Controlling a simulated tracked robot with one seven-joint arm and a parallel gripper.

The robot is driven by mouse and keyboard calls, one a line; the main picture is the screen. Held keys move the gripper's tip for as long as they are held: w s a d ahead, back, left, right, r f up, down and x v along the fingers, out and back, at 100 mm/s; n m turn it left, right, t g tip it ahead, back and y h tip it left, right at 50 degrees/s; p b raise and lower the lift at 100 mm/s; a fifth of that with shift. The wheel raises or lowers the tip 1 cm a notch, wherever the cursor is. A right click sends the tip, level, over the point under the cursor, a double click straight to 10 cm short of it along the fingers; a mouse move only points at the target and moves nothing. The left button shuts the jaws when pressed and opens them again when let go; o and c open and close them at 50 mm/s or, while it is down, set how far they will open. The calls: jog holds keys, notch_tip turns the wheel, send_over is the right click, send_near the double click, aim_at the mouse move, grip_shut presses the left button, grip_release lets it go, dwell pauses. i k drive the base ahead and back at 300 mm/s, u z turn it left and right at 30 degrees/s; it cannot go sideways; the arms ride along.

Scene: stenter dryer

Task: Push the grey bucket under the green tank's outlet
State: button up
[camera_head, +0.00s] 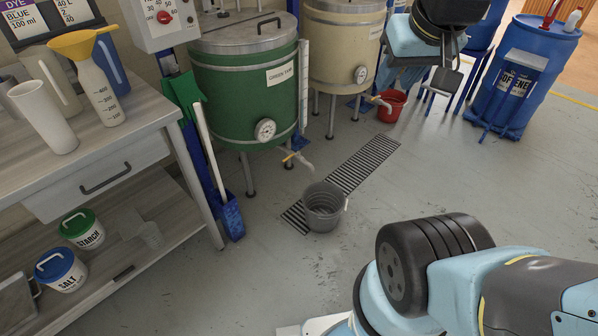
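The grey bucket (323,208) stands upright on the floor, partly over the drain grate. It is empty as far as I can see, and its handle hangs at its right side. The green tank (245,85) stands on legs behind it to the left. The tank's outlet (300,161) is a short bent pipe with a yellow lever; its tip shows above and slightly left of the bucket, apart from it. My gripper (443,83) is at the top right, well away from the bucket; its fingers are dark and partly hidden, so its opening is unclear.
A cream tank (343,48) stands right of the green one, with a red bucket (388,106) near its outlet. A drain grate (352,172) crosses the floor. A workbench (150,105) and a blue holder (231,217) stand left.

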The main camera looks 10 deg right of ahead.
aim_at(323, 196)
jog(key=z, duration=0.05)
jog(key=i, duration=1)
jog(key=u, duration=0.1)
